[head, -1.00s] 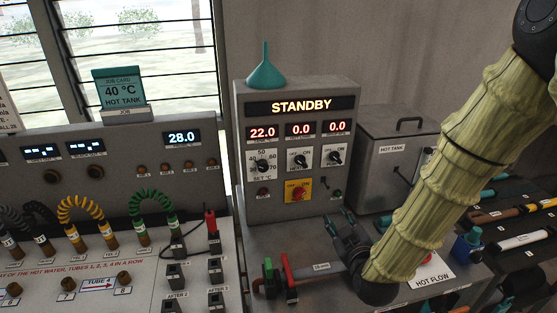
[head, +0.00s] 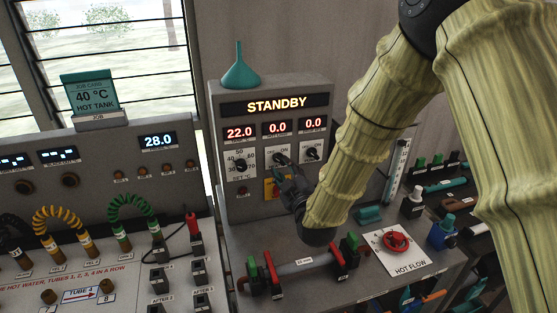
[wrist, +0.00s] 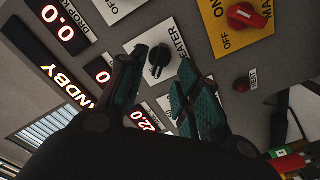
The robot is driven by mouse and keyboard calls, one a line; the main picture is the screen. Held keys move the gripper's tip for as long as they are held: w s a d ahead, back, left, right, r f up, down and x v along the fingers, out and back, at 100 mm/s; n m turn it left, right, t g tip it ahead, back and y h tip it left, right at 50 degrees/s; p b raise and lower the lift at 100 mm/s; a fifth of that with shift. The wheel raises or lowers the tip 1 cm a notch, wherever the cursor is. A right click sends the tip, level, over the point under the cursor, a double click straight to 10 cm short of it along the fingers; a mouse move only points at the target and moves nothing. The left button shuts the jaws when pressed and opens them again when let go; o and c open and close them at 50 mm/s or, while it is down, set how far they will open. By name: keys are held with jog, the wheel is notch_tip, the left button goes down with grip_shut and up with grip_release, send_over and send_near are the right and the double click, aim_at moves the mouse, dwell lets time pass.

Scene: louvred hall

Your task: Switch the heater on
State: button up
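The heater knob (wrist: 158,60) is a black rotary switch on a white plate, with its label partly covered, in the wrist view. It also shows on the grey control panel (head: 225,125) in the head view (head: 281,158), as the middle knob. My gripper (wrist: 168,62) is open, with one finger on each side of the heater knob; I cannot tell whether they touch it. In the head view my gripper (head: 285,172) is just below that knob. The panel display (head: 277,106) reads STANDBY, with 22.0, 0.0 and 0.0 beneath.
A red main switch (wrist: 245,16) on a yellow plate is close by, partly hidden by my gripper in the head view. The pump knob (head: 312,153) is right of the heater knob. A teal funnel (head: 240,70) stands on the panel. A red valve (head: 396,241) is on the bench.

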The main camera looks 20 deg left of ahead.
aim_at(280, 162)
jog(key=shift+x, duration=2)
jog(key=shift+w+a, duration=0.1)
jog(key=shift+w, duration=0.05)
jog(key=shift+w+a, duration=0.15)
jog(key=shift+w, duration=0.05)
grip_shut()
